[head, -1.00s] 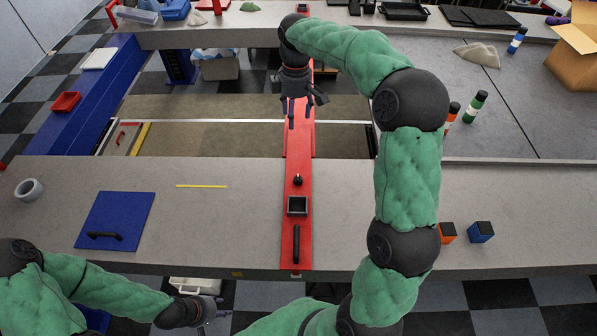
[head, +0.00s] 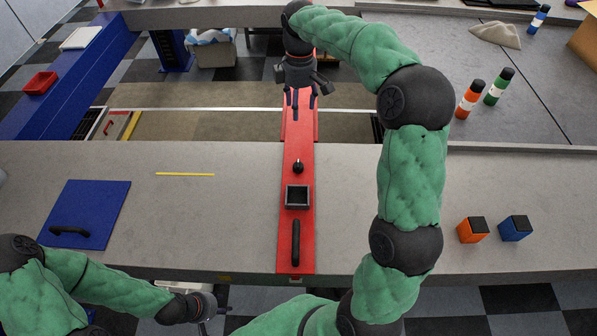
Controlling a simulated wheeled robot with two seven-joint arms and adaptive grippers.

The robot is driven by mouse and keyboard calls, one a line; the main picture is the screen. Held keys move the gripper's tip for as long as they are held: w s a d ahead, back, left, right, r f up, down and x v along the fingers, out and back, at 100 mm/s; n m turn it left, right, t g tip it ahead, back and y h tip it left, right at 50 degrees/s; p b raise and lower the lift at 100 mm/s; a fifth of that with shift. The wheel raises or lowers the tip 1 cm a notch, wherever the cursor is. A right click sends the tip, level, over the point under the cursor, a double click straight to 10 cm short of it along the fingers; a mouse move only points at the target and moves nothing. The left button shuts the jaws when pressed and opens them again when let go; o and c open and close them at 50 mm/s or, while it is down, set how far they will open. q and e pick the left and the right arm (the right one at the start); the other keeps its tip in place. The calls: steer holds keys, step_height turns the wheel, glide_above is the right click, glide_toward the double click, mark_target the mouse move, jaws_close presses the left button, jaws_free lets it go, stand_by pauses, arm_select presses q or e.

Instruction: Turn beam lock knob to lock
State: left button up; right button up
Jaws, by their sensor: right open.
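A red beam (head: 284,225) lies lengthwise across the grey counter and over the gap behind it. On it are a small black round knob (head: 298,167), a dark square open box (head: 297,196) and a black bar handle (head: 296,243). I cannot tell from the picture which way the knob is turned. My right gripper (head: 303,108) is open and empty, pointing down over the beam, beyond the knob and apart from it. My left gripper (head: 212,308) is low at the front edge, left of the beam; its fingers are too small and dark to read.
A blue panel with a black handle (head: 90,205) and a yellow strip (head: 185,174) lie left of the beam. Orange (head: 473,230) and blue (head: 515,228) blocks stand to the right, beyond my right forearm. Bare counter (head: 220,215) lies between panel and beam.

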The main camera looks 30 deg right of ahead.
steer(key=b, duration=1.4)
glide_toward(299, 163)
steer(key=f+b, duration=0.2)
steer(key=f, duration=0.3)
steer(key=f+b, duration=0.2)
steer(key=f, duration=0.3)
steer(key=shift+a+f, duration=0.15)
steer(key=shift+a, duration=0.05)
steer(key=shift+s, duration=0.1)
steer(key=c, duration=1.1)
